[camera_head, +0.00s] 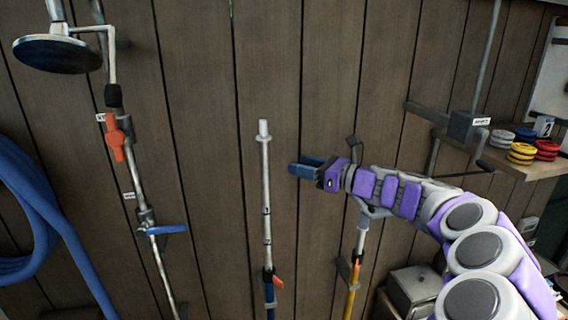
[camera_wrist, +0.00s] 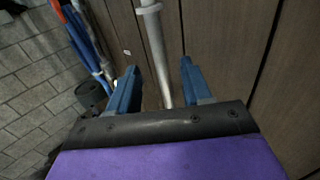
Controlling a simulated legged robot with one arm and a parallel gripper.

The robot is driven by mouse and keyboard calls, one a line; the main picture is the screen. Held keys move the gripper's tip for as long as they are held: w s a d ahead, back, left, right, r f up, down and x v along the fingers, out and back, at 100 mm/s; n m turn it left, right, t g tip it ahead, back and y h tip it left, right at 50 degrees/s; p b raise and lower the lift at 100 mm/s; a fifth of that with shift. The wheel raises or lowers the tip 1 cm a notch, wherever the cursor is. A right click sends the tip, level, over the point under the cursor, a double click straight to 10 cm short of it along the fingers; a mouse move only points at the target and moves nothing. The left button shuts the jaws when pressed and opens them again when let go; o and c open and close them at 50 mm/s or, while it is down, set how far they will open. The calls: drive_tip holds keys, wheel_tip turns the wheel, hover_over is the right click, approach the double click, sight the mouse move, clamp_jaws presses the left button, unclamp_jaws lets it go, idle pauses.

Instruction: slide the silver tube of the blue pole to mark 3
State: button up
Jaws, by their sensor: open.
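The blue pole (camera_head: 269,298) stands upright against the plank wall, its silver tube (camera_head: 265,185) rising from a dark collar with an orange lever (camera_head: 277,282). The tube has a pale cap at its top and dark marks low down; their numbers are too small to read. My gripper (camera_head: 303,168) is open and empty, right of the tube's upper part in the head view. In the wrist view, a silver tube (camera_wrist: 156,45) with a collar runs between the lines of the two blue fingers (camera_wrist: 159,68); I cannot tell its depth between them.
A yellow pole (camera_head: 352,290) stands to the right, partly behind my arm. A shower pipe with a red handle (camera_head: 115,138) and a blue lever (camera_head: 166,230) is on the left, near a coiled blue hose (camera_head: 40,215). Coloured discs (camera_head: 522,153) lie on a shelf at right.

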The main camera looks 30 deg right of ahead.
drive_tip(key=shift+v, duration=2.7)
